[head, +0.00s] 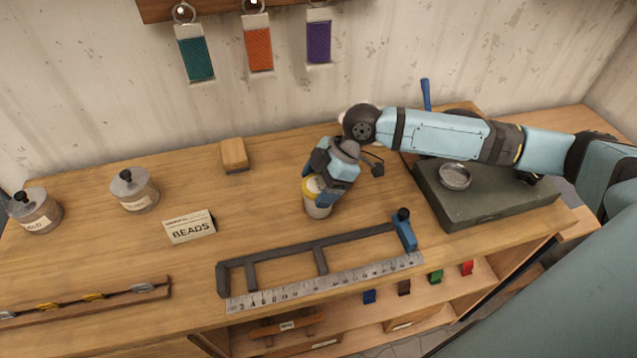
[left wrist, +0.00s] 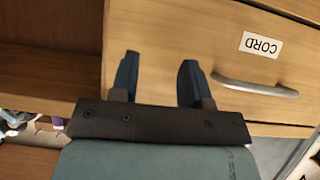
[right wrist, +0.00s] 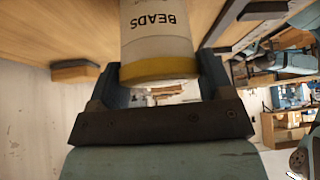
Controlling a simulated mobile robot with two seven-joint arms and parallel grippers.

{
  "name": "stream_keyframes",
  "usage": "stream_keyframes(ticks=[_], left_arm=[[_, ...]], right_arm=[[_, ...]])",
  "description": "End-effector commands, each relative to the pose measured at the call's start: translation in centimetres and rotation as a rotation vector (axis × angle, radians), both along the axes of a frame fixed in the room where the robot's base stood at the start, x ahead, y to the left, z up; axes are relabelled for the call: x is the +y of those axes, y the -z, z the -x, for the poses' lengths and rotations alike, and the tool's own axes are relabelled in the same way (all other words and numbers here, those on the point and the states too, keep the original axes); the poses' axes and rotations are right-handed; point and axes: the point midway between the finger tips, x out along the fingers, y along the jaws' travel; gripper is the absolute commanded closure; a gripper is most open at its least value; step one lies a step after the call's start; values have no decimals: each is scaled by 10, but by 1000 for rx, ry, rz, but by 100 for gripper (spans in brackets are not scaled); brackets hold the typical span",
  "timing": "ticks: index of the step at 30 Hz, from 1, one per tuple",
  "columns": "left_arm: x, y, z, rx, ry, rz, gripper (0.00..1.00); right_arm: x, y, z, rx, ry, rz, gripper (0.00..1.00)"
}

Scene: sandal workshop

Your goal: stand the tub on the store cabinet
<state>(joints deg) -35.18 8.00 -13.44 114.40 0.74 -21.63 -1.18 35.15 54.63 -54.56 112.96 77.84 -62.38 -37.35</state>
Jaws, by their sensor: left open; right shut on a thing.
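The tub (head: 317,209) is pale with a yellow band, and its BEADS label shows in the right wrist view (right wrist: 158,35). My right gripper (head: 325,190) is shut on it from above, with a finger on each side in the right wrist view (right wrist: 160,85). The tub is upright or nearly so, low over the wooden cabinet top (head: 270,205); I cannot tell whether its base touches. A BEADS card (head: 190,227) stands left of the tub. My left gripper (left wrist: 159,80) is open and empty, in front of a drawer labelled CORD (left wrist: 235,60).
Two lidded jars (head: 135,190) (head: 37,210) stand at the left. A wooden block (head: 234,155) lies at the back. A dark rack with a ruler (head: 325,283) lies in front. A grey-green slab (head: 480,205) with a metal dish (head: 455,176) is at the right.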

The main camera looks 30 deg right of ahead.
Motion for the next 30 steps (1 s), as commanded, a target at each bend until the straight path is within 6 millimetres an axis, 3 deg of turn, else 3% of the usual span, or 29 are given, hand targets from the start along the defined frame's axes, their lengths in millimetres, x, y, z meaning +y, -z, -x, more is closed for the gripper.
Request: stream_keyframes(ticks=[2,3,6,17,30], left_arm=[[0,0,0,0,0,0,57],[0,0,0,0,0,0,57],[0,0,0,1,0,0,57],[0,3,1,6,1,-1,57],[0,6,1,6,0,0,57]], right_arm=[[0,1,0,0,0,0,57],[0,2,0,0,0,0,22],[0,2,0,0,0,0,1],[-3,-4,0,-1,1,1,1],[-48,-75,7,-2,2,2,1]])
